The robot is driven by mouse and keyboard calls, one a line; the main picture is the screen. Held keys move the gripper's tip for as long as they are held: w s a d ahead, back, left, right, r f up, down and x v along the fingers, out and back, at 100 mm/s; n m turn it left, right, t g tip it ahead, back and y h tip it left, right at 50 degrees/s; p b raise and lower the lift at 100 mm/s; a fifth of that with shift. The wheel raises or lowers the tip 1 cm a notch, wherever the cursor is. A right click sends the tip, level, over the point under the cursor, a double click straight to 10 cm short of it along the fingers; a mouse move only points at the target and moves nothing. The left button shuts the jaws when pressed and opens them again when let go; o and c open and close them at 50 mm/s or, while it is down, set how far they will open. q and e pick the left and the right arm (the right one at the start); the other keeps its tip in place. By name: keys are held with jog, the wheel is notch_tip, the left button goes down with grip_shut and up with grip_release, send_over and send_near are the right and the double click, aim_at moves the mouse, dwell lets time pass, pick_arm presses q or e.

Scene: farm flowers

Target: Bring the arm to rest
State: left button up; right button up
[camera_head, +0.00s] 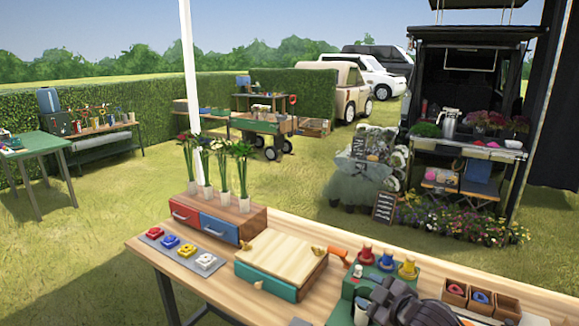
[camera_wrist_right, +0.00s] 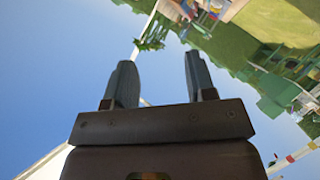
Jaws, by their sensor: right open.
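My right gripper (camera_head: 395,300) is a dark shape at the bottom of the head view, over the near edge of the wooden table (camera_head: 455,268). It overlaps a green stand (camera_head: 350,298) in the picture; I cannot tell whether they touch. In the right wrist view the two fingers of the right gripper (camera_wrist_right: 158,60) stand apart with nothing between them. Sky shows behind them and the scene appears turned on its side. My left gripper is not in view.
The table holds a red and blue drawer box (camera_head: 218,222) with flowers, a wooden-lidded box (camera_head: 283,258), several coloured pieces on a grey strip (camera_head: 180,252), coloured bottles (camera_head: 386,262) and small wooden bins (camera_head: 480,297). A white pole (camera_head: 188,75) rises behind the table.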

jog(key=s+d+f+m+h, duration=0.2)
jog(key=s+f, duration=0.4)
jog(key=s, duration=0.3)
jog(key=s+d+f+m+h, duration=0.2)
jog(key=s+d+f+m, duration=0.2)
jog(key=s, duration=0.5)
jog(key=s+d+f+m+h, duration=0.2)
jog(key=s+f+m, duration=0.4)
jog(key=s+f, duration=0.3)
jog(key=shift+s+d+f+g, duration=0.3)
jog(key=shift+s+d+g, duration=0.15)
jog(key=shift+d, duration=0.25)
